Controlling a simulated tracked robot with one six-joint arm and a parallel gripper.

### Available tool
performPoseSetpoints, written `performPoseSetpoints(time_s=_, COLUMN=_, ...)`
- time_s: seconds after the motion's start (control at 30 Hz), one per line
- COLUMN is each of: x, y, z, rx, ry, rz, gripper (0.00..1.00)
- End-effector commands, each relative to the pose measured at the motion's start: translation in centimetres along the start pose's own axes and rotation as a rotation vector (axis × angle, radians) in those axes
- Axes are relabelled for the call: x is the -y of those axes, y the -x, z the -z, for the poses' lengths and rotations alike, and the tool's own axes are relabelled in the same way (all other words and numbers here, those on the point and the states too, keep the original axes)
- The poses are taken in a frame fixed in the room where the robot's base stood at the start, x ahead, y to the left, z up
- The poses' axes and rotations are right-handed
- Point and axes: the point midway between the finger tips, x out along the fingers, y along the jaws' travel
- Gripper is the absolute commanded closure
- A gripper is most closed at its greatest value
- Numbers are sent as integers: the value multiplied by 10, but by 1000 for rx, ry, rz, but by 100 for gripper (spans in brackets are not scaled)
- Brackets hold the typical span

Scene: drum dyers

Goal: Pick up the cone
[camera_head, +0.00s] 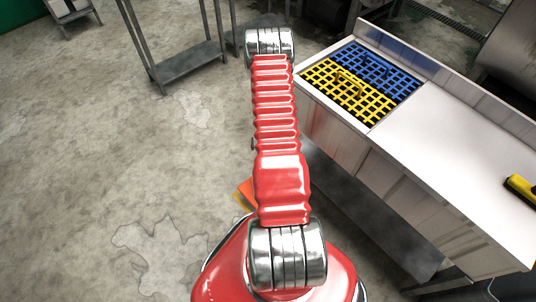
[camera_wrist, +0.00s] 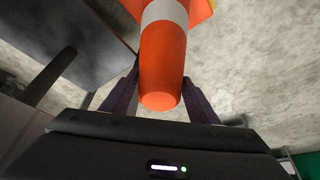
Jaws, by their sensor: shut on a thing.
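The cone (camera_wrist: 163,55) is orange with a white band, and it shows large in the wrist view. Its blunt narrow tip points toward the camera, and its wider end runs off the top edge. My gripper (camera_wrist: 160,92) has a dark finger on each side of the cone and is shut on it near the tip. In the head view my red arm hides the gripper. An orange and yellow patch, apparently the cone's base (camera_head: 245,195), shows just left of the arm. I cannot tell whether the cone touches the floor.
A white counter (camera_head: 435,150) stands to the right, with blue (camera_head: 387,65) and yellow (camera_head: 340,90) grids set in it. A yellow-and-black object (camera_head: 520,188) lies at its right end. A metal rack (camera_head: 185,62) stands at the back. The concrete floor on the left is clear.

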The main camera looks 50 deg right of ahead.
Motion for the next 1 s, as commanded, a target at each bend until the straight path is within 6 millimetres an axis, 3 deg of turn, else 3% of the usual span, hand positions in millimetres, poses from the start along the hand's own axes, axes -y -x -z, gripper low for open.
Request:
performPoseSetpoints(time_s=0.77, x=1, y=4, z=4, rx=-4, ry=1, rz=1, gripper=100)
performPoseSetpoints(time_s=1.0, x=23, y=16, z=21, rx=-5, ry=42, rz=22, gripper=100)
